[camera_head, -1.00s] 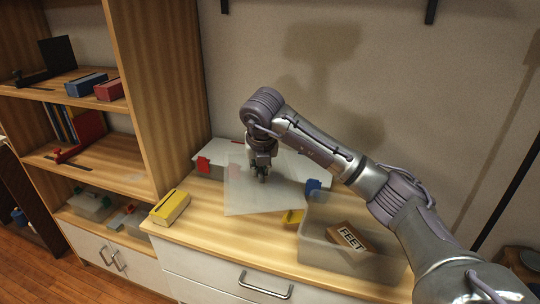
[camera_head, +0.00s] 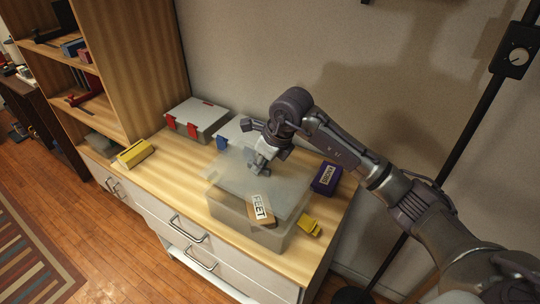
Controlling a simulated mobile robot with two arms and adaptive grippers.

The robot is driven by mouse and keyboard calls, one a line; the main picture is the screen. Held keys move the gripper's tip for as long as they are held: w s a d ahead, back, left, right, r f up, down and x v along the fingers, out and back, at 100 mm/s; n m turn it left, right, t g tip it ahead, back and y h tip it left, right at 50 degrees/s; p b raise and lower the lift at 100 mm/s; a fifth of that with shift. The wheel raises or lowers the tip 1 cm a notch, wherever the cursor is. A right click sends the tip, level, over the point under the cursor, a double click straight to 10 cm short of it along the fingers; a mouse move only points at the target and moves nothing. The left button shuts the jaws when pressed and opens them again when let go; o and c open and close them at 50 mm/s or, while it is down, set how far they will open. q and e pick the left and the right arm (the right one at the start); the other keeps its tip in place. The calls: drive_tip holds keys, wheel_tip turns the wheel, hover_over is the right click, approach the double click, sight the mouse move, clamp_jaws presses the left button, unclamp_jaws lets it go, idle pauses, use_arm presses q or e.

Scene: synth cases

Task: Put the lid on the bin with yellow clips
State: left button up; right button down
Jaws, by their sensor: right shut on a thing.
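The clear bin with a yellow clip (camera_head: 228,211) stands near the front of the wooden counter. The yellow clip (camera_head: 310,228) sticks out at its right end; any clip on the other end is hidden or unclear. A brown box labelled FEET (camera_head: 262,208) shows in the bin. My right gripper (camera_head: 258,168) points down and is shut on the translucent lid (camera_head: 238,176). The lid lies over the bin's opening, roughly level. I cannot tell whether it touches the rim. My left gripper is not in view.
A closed grey bin with red clips (camera_head: 200,117) stands at the back left. A bin with blue clips (camera_head: 229,133) is partly hidden behind my gripper. A purple labelled box (camera_head: 326,179) stands right of the lid. A yellow box (camera_head: 135,154) lies by the shelf (camera_head: 130,70).

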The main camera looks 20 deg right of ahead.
sight(262, 175)
drive_tip(key=shift+w+a+f+b, duration=0.1)
drive_tip(key=shift+a+f+b, duration=0.25)
drive_tip(key=shift+f, duration=0.25)
drive_tip(key=shift+b+x, duration=0.45)
drive_tip(key=shift+x, duration=0.45)
drive_tip(key=shift+s+d+f+b, duration=0.25)
drive_tip(key=shift+f+b, duration=0.1)
drive_tip(key=shift+f, duration=0.3)
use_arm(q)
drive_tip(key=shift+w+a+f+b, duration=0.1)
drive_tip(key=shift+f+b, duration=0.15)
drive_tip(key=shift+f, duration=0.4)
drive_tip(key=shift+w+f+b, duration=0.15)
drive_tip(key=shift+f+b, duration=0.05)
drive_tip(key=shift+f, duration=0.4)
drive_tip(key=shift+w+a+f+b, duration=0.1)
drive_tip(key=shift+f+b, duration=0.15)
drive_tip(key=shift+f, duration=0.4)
use_arm(e)
drive_tip(key=shift+f, duration=0.8)
use_arm(q)
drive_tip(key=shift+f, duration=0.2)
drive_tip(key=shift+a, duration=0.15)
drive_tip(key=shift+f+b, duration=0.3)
drive_tip(key=shift+b, duration=0.15)
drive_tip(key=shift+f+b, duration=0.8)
drive_tip(key=shift+b, duration=0.05)
use_arm(e)
drive_tip(key=shift+f, duration=0.95)
